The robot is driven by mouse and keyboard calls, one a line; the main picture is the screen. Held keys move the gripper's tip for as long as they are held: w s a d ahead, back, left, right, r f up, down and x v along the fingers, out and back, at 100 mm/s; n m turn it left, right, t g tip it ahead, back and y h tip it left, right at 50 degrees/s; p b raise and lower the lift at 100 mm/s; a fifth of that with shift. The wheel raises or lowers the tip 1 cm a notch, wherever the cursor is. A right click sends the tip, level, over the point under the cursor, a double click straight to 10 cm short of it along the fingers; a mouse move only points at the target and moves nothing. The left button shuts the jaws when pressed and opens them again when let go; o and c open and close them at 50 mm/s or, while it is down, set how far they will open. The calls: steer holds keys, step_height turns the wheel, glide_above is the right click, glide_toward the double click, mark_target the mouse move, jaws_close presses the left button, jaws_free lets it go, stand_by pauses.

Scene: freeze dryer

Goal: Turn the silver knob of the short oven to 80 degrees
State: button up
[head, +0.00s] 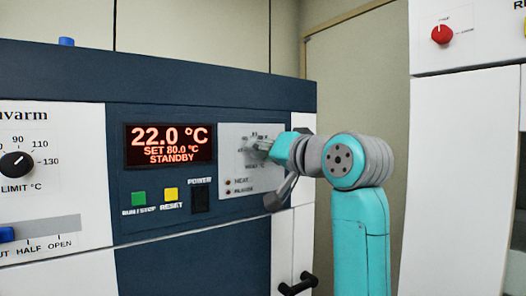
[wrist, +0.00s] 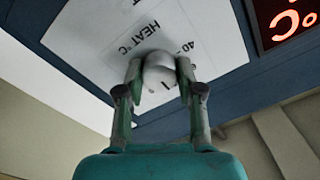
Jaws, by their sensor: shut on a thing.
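The silver knob (wrist: 160,76) of the oven sits on a pale plate marked "HEAT °C" in the wrist view. My gripper (wrist: 158,84) is shut on the knob, one finger on each side. In the head view my gripper (head: 266,148) reaches the plate (head: 232,140) from the right and covers the knob and part of its scale. The oven's display (head: 169,145) reads 22.0 °C, SET 80.0 °C, STANDBY. It also shows partly in the wrist view (wrist: 288,20).
A green button (head: 138,198), a yellow button (head: 171,194) and a black power switch (head: 201,197) sit left of the plate. A black limit dial (head: 17,165) is farther left. A white cabinet with a red knob (head: 442,34) stands at the right.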

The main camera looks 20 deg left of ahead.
steer(key=shift+f, duration=0.1)
steer(key=o, duration=1.2)
steer(key=shift+c, duration=0.2)
steer(key=v, duration=1.2)
steer(key=shift+f, duration=0.1)
